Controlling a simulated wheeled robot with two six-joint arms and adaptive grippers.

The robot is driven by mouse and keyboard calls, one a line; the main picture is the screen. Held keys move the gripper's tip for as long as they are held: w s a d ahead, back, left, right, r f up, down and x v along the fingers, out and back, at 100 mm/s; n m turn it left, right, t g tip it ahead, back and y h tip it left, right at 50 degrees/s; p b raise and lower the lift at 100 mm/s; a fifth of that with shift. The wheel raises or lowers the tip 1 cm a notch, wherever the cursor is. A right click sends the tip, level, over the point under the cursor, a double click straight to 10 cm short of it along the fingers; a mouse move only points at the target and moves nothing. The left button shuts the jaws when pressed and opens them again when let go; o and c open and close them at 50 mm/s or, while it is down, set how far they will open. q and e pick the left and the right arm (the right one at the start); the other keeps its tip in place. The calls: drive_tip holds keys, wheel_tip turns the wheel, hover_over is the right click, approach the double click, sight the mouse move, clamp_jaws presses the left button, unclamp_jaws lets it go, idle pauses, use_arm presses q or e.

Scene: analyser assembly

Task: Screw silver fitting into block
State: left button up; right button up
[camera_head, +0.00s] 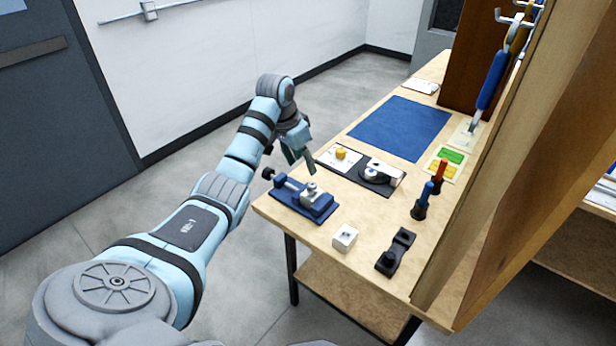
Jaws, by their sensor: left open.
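A blue vise (318,212) sits at the near left edge of the wooden bench. A small silver-grey piece (311,190) stands up at its jaws; it looks like the silver fitting, but is too small to tell whether it sits in a block. My right gripper is out of view.
A dark plate with a white card, yellow piece and round black part (375,171) lies behind the vise. A black holder (395,252), red and blue handled tools (424,199) and a blue mat (402,127) share the bench. A tall wooden panel (520,150) bounds the right.

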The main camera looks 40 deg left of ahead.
sight(311, 185)
use_arm(q)
drive_tip(key=b+x, duration=0.2)
drive_tip(key=x, duration=0.9)
drive_tip(key=shift+b, duration=0.3)
clamp_jaws()
drive_tip(key=m+b, duration=0.1)
drive_tip(key=m+h+b, duration=0.1)
drive_tip(key=m, duration=0.1)
drive_tip(key=shift+w+f+m, duration=0.1)
drive_tip(key=shift+f+m, duration=0.1)
drive_tip(key=shift+m, duration=0.1)
drive_tip(key=shift+r, duration=0.15)
